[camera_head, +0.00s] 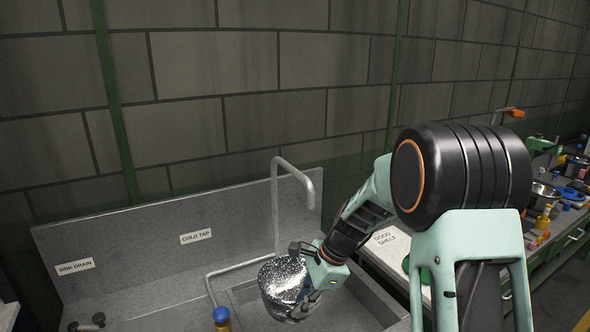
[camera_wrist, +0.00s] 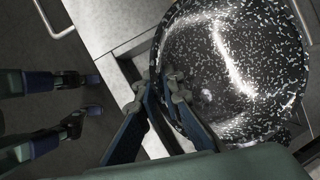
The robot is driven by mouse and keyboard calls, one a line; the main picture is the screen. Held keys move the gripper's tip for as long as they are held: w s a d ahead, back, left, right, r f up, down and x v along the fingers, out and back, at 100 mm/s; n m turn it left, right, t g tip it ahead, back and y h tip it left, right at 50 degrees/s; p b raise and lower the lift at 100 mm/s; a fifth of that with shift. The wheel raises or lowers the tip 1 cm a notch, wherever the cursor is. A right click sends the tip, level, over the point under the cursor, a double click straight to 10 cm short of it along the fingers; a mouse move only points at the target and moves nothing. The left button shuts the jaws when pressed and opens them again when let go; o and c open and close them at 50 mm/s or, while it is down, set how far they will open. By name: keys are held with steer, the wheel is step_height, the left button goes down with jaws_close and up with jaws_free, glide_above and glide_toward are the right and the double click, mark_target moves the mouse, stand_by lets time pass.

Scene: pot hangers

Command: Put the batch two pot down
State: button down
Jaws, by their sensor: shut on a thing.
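A black pot with white speckles (camera_head: 283,282) hangs over the sink area in the head view. It fills the right half of the wrist view (camera_wrist: 235,65), and I look into its open top. My gripper (camera_head: 312,268) is shut on the pot's near rim side; its fingers (camera_wrist: 168,88) meet the rim in the wrist view. The pot is in or just above the sink basin (camera_head: 350,300); I cannot tell whether it touches the bottom. No batch label shows on the pot.
A bent tap (camera_head: 292,175) stands behind the pot. A thin pipe (camera_head: 235,270) runs to its left. The counter marked "GOOD SHELF" (camera_head: 400,243) lies to the right, with a cluttered bench (camera_head: 560,200) beyond.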

steer(key=s+d+f+n+g+h, duration=0.1)
steer(key=s+d+n+g, duration=0.1)
steer(key=d+n, duration=0.4)
steer(key=s+d+n+g+h, duration=0.2)
steer(key=s+d+n+g, duration=0.1)
steer(key=d+n, duration=0.3)
steer(key=s+n, duration=0.1)
steer(key=n, duration=0.1)
steer(key=shift+s+d+f+n, duration=0.25)
steer(key=shift+s+f+n, duration=0.1)
steer(key=shift+n, duration=0.05)
